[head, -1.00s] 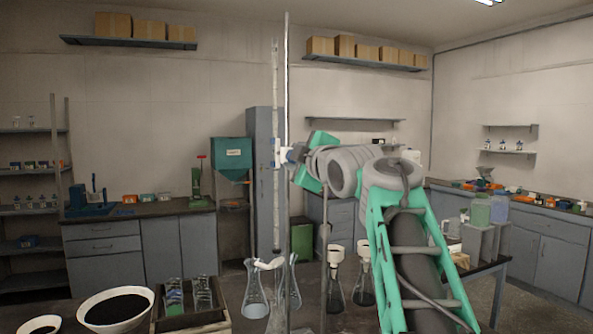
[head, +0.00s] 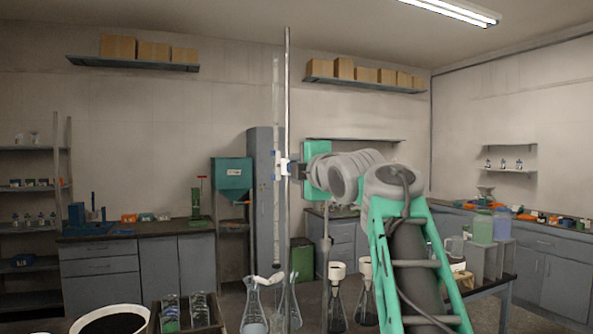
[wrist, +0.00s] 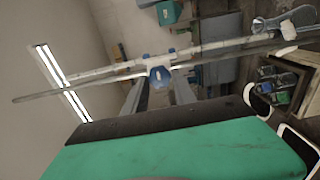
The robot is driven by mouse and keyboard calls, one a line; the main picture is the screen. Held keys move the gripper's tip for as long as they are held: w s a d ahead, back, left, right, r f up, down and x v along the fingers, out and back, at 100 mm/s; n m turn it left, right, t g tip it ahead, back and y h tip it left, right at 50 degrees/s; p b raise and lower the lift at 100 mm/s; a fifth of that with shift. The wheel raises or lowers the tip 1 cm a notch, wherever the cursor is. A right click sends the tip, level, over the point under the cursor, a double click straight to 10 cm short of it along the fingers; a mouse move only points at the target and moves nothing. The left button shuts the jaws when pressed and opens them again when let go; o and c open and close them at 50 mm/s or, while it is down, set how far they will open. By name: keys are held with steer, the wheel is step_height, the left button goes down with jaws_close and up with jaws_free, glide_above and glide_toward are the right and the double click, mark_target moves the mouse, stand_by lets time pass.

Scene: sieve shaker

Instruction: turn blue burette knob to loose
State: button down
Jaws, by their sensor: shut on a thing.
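The blue knob (wrist: 160,77) is on the white clamp (head: 281,168) that joins the burette (head: 276,110) to the metal stand rod (head: 287,90). My gripper (wrist: 160,84) is shut on the blue knob, with one finger on each side of it in the wrist view. In the head view my gripper (head: 296,170) comes to the clamp from the right. The knob is mostly hidden there by the fingers. The burette and rod stand upright in the head view and run across the wrist view.
Flasks stand below the burette, one of them a glass flask (head: 254,312). More flasks with white funnels (head: 337,272) stand to the right. A black-filled bowl (head: 110,322) and a wooden tray (head: 187,331) with bottles are at the lower left.

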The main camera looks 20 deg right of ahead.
steer(key=c, duration=1.1)
jaws_free()
steer(key=shift+o, duration=0.2)
steer(key=shift+s, duration=0.1)
steer(key=s+b, duration=0.1)
steer(key=s, duration=0.6)
steer(key=shift+s+b, duration=0.3)
steer(key=shift+b, duration=0.1)
